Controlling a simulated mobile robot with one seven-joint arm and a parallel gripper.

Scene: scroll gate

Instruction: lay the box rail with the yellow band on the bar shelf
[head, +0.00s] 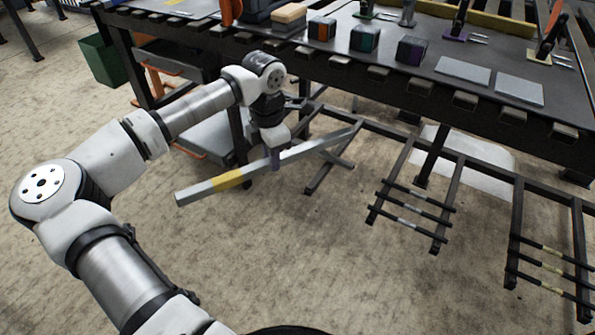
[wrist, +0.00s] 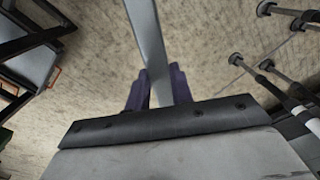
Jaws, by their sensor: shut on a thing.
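The box rail (head: 205,189) is a long grey square bar with a yellow band near its left end. My gripper (head: 275,158) is shut on it to the right of the band and holds it above the floor, in front of the workbench. The rail slants up to the right, its far end over the low rack. In the wrist view the rail (wrist: 149,45) runs up between the two purple fingers (wrist: 157,88); the band is not visible there. The bar shelf seems to be the low dark rack (head: 462,155) under the bench, with forked arms.
Thin banded rods lie across the rack arms at the middle (head: 412,205) and right (head: 545,268). The left arms (head: 330,160) show no rods. The bench top (head: 400,75) above holds blocks and plates. A grey cart (head: 205,135) stands at left.

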